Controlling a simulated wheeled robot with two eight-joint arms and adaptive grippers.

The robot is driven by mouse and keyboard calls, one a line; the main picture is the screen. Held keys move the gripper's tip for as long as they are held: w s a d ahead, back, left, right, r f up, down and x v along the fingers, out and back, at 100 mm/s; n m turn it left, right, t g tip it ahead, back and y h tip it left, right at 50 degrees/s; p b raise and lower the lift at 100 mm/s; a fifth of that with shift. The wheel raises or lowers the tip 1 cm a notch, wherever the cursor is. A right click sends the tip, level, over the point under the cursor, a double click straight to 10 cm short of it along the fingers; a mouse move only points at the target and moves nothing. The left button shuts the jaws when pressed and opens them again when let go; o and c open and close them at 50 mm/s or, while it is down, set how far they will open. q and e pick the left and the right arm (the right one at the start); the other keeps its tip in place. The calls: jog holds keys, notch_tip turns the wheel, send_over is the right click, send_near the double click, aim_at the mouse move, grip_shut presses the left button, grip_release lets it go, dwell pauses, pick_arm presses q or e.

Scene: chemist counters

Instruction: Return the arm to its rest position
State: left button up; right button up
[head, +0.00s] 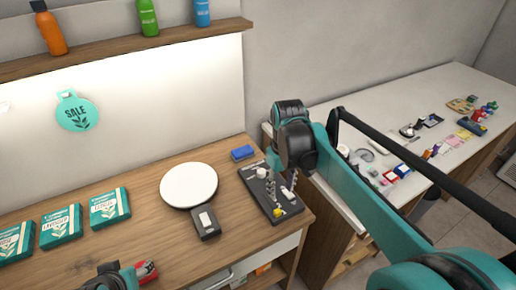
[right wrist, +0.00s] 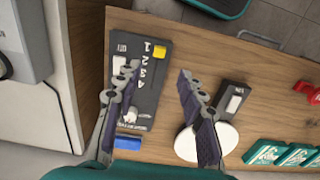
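Whether the fingers touch the tray is unclear. My left gripper (head: 122,276) is at the bottom left of the head view, partly cut off, near a red object (head: 146,271); its fingers do not show clearly.
A white round plate (head: 189,185) and dark device (head: 206,222) stand left of the tray. A blue block (head: 242,153) lies behind it. Several teal boxes (head: 109,206) line the counter's left. A white counter (head: 400,110) with small goods stands right. A bottle shelf (head: 120,49) hangs above.

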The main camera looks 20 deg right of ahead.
jog(key=s+a+f+m+t, duration=0.1)
jog(key=s+a+f+t, duration=0.3)
jog(key=s+a+t, duration=0.3)
jog(key=shift+s+m, duration=0.3)
jog(key=shift+s, duration=0.35)
dwell(0.7)
